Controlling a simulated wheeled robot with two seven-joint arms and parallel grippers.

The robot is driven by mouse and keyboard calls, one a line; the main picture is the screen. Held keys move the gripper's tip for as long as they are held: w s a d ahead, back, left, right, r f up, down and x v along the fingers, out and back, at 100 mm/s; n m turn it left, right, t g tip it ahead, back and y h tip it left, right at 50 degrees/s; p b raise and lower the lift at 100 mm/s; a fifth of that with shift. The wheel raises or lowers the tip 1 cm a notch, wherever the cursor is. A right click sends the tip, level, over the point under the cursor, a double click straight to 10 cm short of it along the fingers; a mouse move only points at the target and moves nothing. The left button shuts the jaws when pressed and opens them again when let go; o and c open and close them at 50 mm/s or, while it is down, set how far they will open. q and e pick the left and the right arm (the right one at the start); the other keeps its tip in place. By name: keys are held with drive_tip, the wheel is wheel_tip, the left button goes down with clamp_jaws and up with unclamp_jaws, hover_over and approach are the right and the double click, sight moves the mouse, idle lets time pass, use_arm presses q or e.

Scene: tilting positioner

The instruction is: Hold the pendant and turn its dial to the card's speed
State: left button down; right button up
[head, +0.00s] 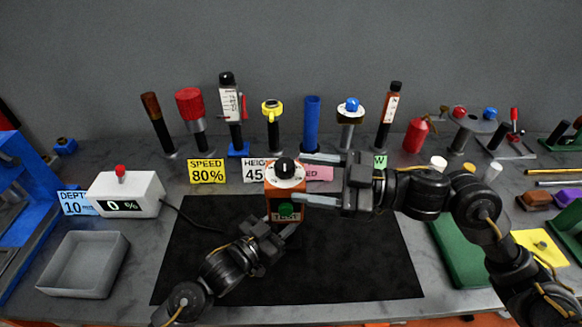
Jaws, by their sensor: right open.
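The pendant (271,207) is an orange box with a white dial face, a black dial knob (285,165) on top and a green button above a TEST label. It is upright over the black mat. My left gripper (283,228) is at its lower end, fingers closed on it; the contact is partly hidden. My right gripper (318,178) is open at the pendant's right, its fingers pointing left, one near dial height and one lower. The yellow card (207,171) reads SPEED 80%. The display box (125,195) reads 0 %.
A HEIGHT card (254,164) and a pink card (318,173) stand near the pendant. Several upright tools line the back. A grey tray (83,264) is at left. A cord runs from the display box. The black mat (375,270) is bare at right.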

sight(294, 170)
drive_tip(key=d+f+m+t+h, duration=0.2)
drive_tip(key=d+f+m+t, duration=0.15)
drive_tip(key=d+m, duration=0.35)
drive_tip(key=shift+t, duration=0.45)
drive_tip(key=x, duration=0.4)
drive_tip(key=r+x, duration=0.1)
drive_tip(key=x, duration=0.6)
drive_tip(key=shift+a+r, duration=0.15)
drive_tip(key=shift+a, duration=0.25)
drive_tip(key=c, duration=1)
